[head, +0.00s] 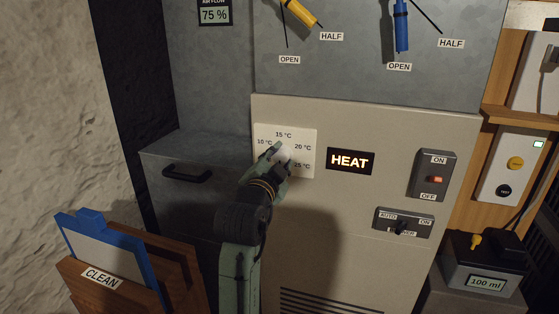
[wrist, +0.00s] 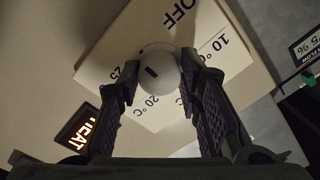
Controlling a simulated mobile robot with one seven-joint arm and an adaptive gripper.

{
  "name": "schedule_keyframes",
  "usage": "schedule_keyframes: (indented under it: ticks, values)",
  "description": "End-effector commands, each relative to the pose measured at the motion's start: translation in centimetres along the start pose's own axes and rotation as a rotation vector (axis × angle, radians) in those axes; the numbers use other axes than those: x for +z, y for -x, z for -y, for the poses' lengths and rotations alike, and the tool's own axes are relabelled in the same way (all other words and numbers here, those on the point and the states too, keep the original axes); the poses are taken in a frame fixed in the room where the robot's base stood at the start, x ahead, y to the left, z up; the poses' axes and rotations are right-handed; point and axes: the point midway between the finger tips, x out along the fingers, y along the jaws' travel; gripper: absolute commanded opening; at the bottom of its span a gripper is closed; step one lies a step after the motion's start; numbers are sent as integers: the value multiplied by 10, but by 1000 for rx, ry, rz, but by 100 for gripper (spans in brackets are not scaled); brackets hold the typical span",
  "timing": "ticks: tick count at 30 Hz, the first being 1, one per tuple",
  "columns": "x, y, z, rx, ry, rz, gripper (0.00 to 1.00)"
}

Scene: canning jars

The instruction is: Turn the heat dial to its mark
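The heat dial (wrist: 170,85) is a white round knob with a short black line on its face. It sits on a pale plate (head: 305,137) labelled 10, 15, 20 and 25 °C; the wrist view also shows OFF on the plate. My gripper (head: 277,155) is at the dial and hides part of it in the head view. In the wrist view its two fingers stand on either side of the knob, their tips closed in against its sides. I cannot tell exactly which label the black line points to.
A lit HEAT sign (head: 350,161) is right of the plate. An ON/OFF switch (head: 432,174) and an AUTO/ON switch (head: 403,223) are farther right. Blank panel lies below the HEAT sign.

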Motion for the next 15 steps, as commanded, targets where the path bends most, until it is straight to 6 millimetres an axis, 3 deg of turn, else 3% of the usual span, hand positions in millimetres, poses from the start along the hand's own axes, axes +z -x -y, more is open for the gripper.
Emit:
schedule_keyframes:
  ticks: [8, 15]
  values:
    - [-2, -1, 1, -2, 0, -4, 50]
    - [-1, 0, 0, -1, 1, -2, 51]
